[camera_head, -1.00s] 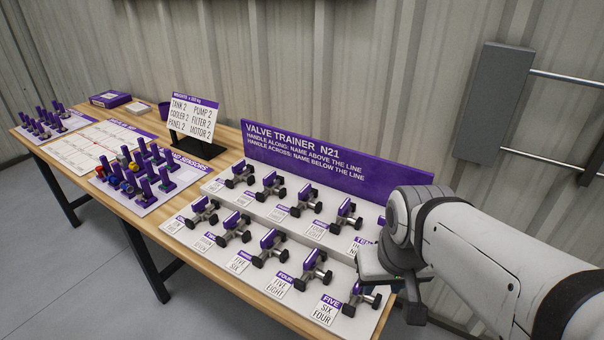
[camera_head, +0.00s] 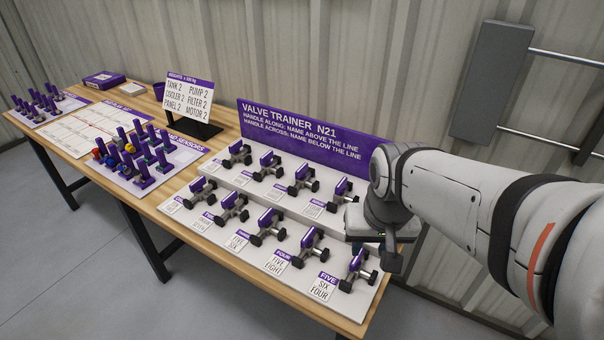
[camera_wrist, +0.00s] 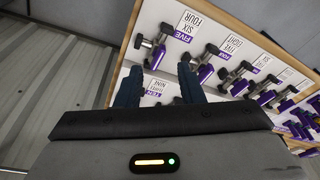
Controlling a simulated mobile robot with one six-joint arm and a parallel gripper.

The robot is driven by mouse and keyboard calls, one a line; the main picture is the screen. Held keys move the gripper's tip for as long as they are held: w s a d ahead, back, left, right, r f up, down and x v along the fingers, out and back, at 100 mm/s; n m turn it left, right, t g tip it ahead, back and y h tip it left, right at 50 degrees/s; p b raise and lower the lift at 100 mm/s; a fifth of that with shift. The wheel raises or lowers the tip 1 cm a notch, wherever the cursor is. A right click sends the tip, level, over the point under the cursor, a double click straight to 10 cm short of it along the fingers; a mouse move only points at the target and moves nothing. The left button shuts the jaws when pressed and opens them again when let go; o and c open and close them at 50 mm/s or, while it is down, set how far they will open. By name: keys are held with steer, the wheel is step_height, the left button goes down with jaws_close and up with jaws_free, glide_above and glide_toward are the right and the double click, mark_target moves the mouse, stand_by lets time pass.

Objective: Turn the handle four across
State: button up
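The valve named four (camera_head: 307,246) is in the front row of the valve trainer, second from the right, behind its FOUR card (camera_head: 277,265). Its handle is purple; I cannot tell surely whether it lies along or across its pipe. In the wrist view, upside down, valve four (camera_wrist: 205,70) shows right of the fingers, by its card (camera_wrist: 232,44). My gripper (camera_wrist: 158,88) is open and empty, with the TEN card seen between its two dark fingers.
Valve five (camera_head: 357,270) stands right of valve four, and valve three (camera_head: 268,228) left of it. A back row of valves and a purple sign (camera_head: 300,140) stand behind.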

steer(key=w+a+f+m+g+p, duration=0.1)
steer(key=w+a+m, duration=0.1)
steer(key=w, duration=0.3)
steer(key=w+a+f+m+p, duration=0.1)
steer(key=w+a+f, duration=0.15)
steer(key=w, duration=0.35)
steer(key=m+g, duration=0.1)
steer(key=m, duration=0.2)
glide_above(309, 234)
step_height(309, 234, down, 5)
steer(key=shift+r+p, duration=0.1)
steer(key=shift+p, duration=0.3)
steer(key=shift+w+f+p, duration=0.1)
steer(key=shift+f+p, duration=0.2)
steer(key=shift+f, duration=3.7)
steer(key=shift+c, duration=0.5)
jaws_close()
